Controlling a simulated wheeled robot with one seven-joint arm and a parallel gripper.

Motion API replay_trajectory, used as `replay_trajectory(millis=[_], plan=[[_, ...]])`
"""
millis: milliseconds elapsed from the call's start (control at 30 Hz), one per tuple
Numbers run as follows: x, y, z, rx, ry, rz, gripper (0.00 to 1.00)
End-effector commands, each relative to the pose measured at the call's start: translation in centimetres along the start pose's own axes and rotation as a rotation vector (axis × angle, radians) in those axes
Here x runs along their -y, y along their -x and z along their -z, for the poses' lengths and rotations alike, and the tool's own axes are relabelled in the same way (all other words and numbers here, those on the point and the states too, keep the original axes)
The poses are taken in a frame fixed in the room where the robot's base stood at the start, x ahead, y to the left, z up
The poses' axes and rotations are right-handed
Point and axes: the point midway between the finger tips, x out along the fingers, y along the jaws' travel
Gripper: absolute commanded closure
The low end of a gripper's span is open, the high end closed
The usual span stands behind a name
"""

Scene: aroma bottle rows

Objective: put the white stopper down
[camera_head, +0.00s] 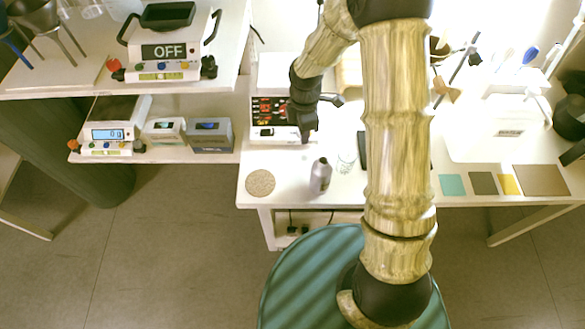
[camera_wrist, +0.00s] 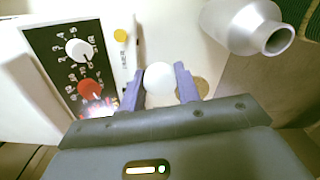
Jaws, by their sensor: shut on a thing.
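The white stopper (camera_wrist: 158,77) shows in the wrist view as a round white knob between the two purple fingers of my gripper (camera_wrist: 159,72). The fingers are shut on it from both sides. Its lower part is hidden by the gripper body. In the head view my gripper (camera_head: 305,138) hangs over the white table, in front of the device with the dark panel; the stopper cannot be made out there. A grey bottle (camera_head: 320,176) with an open neck stands to the right of and nearer than my gripper. Its neck also shows large in the wrist view (camera_wrist: 245,25).
A round cork mat (camera_head: 260,183) lies left of the bottle, at the table's front left. The panel device (camera_head: 270,118) with red knobs is close to my gripper. White table (camera_head: 285,160) is bare between mat and bottle.

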Motion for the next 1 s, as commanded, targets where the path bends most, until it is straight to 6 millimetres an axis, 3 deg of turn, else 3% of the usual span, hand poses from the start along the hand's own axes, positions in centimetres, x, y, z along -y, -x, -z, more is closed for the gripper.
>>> replay_trajectory(millis=[200, 333, 767, 1000], plan=[[1.0, -1.0, 2.4, 0.004, 0.414, 0.0, 0.91], [1.3, -1.0, 3.1, 0.006, 0.552, 0.0, 0.91], [1.4, -1.2, 3.3, 0.006, 0.589, 0.003, 0.91], [1.5, -5.1, 3.3, 0.005, 0.59, 0.007, 0.91]])
